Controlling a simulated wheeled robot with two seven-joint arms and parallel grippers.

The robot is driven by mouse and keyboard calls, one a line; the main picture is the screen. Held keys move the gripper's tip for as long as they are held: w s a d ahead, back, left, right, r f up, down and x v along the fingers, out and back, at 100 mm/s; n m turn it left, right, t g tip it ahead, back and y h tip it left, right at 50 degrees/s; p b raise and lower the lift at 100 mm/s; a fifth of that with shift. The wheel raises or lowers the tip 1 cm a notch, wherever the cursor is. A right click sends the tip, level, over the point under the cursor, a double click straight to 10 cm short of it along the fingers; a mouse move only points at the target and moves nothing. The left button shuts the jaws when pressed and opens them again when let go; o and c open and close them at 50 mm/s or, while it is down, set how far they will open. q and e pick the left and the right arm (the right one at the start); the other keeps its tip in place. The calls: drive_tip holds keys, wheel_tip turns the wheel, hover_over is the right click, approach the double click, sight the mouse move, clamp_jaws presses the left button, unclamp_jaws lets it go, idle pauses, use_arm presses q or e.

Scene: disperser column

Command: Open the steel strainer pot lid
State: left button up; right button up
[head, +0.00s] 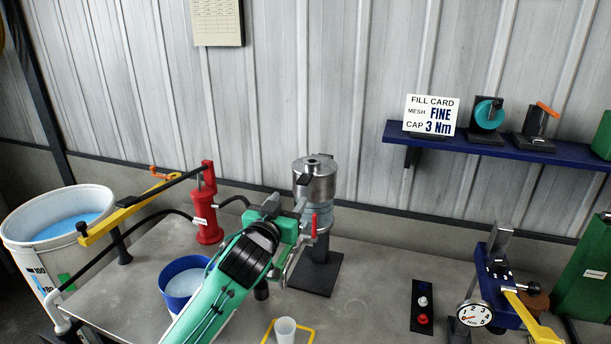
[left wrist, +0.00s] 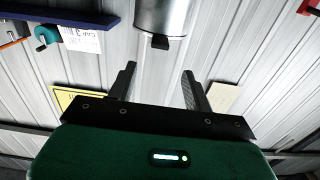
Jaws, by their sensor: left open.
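The steel strainer pot (head: 314,190) stands upright on a dark stand behind the middle of the bench. Its steel lid (head: 314,166) is on top, with a small knob in the centre and dark clips at the rim. My left gripper (head: 288,206) is open and empty, just in front of the pot and lower than the lid; the arm partly hides the pot's lower fittings. In the left wrist view the open jaws (left wrist: 159,68) point toward the pot (left wrist: 162,17), which has a dark tab (left wrist: 160,41) at its edge. My right gripper is out of view.
A blue tub (head: 184,277) and a cup (head: 285,329) are near the arm. A gauge fixture (head: 474,314) stands right. A blue shelf (head: 550,154) runs along the wall.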

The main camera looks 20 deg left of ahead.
sight(302, 181)
use_arm(q)
drive_tip(key=w+p, duration=0.2)
drive_tip(key=w, duration=0.3)
drive_tip(key=w+p, duration=0.1)
drive_tip(key=w, duration=0.4)
drive_tip(key=shift+w+d+r+p, duration=0.1)
drive_tip(key=shift+w+d+p, duration=0.1)
drive_tip(key=shift+w+p, duration=0.15)
drive_tip(key=shift+w, duration=0.7)
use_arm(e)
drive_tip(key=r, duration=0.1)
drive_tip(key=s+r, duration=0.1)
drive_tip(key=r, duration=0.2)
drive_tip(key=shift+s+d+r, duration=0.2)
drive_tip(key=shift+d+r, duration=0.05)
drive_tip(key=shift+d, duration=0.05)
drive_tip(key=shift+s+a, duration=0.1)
use_arm(q)
clamp_jaws()
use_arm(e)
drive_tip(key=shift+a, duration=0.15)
